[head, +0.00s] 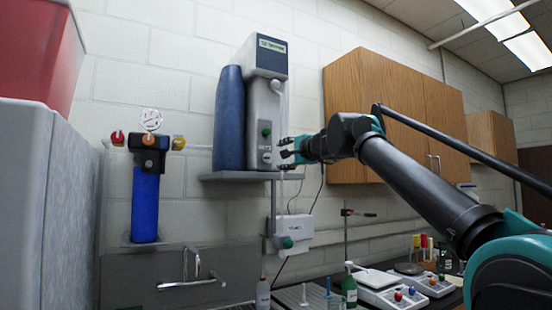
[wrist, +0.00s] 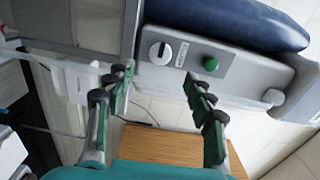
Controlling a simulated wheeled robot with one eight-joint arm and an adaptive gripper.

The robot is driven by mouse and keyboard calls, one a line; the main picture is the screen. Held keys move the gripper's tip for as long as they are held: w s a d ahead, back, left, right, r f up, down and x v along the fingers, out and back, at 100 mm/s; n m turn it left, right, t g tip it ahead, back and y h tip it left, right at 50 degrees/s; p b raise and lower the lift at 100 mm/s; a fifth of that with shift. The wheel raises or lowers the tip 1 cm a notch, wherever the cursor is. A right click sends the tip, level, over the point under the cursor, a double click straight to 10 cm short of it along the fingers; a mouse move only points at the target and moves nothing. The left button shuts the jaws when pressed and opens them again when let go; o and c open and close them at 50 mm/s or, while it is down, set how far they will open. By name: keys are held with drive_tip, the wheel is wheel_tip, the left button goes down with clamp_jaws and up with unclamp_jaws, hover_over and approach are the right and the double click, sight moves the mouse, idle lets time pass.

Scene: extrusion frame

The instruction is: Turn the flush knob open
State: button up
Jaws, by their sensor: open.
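A grey water purifier (head: 264,90) stands on a wall shelf. Its front panel carries a white round knob (wrist: 160,53) with a dark bar across it and a small label beside it, too small to read; this appears to be the flush knob. It also shows in the head view (head: 267,157), below a green knob (head: 266,132). The green knob (wrist: 210,64) is right of the white one in the wrist view. My gripper (head: 284,153) is open and empty, pointing at the panel. In the wrist view its fingertips (wrist: 159,73) lie either side of the white knob, apparently short of it.
A blue tank (head: 229,118) stands beside the purifier on the grey shelf (head: 225,176). A smaller white unit (head: 293,228) with a green knob hangs below. Wooden cabinets (head: 380,110) are behind my arm. A blue filter (head: 145,205) is on the wall at left.

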drive_tip(key=shift+v, duration=1.85)
